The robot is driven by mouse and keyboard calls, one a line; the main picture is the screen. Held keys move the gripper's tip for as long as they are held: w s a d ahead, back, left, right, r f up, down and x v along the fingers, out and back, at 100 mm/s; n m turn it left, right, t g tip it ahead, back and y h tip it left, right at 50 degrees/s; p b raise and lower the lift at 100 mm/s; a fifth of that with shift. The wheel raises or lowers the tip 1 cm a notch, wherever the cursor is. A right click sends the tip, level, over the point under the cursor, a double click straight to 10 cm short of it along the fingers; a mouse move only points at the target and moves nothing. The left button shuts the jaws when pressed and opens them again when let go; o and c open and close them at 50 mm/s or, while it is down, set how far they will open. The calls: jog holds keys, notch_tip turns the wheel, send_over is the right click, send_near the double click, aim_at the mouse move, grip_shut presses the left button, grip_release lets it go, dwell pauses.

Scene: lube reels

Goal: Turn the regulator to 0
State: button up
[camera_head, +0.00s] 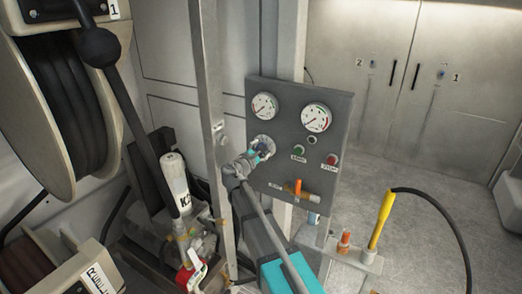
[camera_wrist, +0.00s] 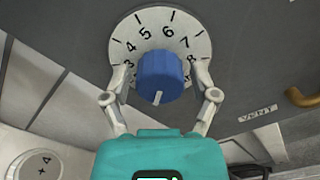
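The regulator is a blue knob (camera_wrist: 160,76) on a round white dial (camera_wrist: 160,22) with black numbers; 3 to 8 are readable in the wrist view. A white mark on the knob points down in that picture, toward my gripper's body; the number there is hidden. My gripper (camera_wrist: 160,72) has one finger on each side of the knob, with a visible gap on both sides, so it looks open and not clamped. In the head view, my gripper (camera_head: 255,156) is at the regulator dial (camera_head: 264,140) on the grey panel, partly covering it.
The grey panel (camera_head: 332,190) also carries two gauges (camera_head: 264,106) (camera_head: 316,117), a green button (camera_head: 299,150), a red button (camera_head: 332,159) and an orange lever (camera_head: 298,188). A metal post (camera_head: 208,90) stands left of it. A yellow nozzle (camera_head: 381,220) stands at right.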

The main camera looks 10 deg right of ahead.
jog(key=shift+s, duration=0.1)
dwell(0.4)
jog(key=v, duration=1.2)
jog(key=shift+d, duration=0.15)
jog(key=s+d+f+m+g+y+p, duration=0.1)
jog(key=s+d+f+m+g, duration=0.35)
jog(key=d+m, duration=0.2)
jog(key=s+d+f+m+g+y+p, duration=0.1)
jog(key=s+d+f+m+g+p, duration=0.1)
jog(key=s+d+f+m+g, duration=0.4)
jog(key=s+d+f+m+g+y+p, duration=0.2)
jog(key=s+m+y, duration=0.6)
jog(key=s, duration=0.4)
jog(key=shift+f+m+g+y, duration=0.35)
jog(key=shift+f+g, duration=0.15)
jog(key=shift+g, duration=0.55)
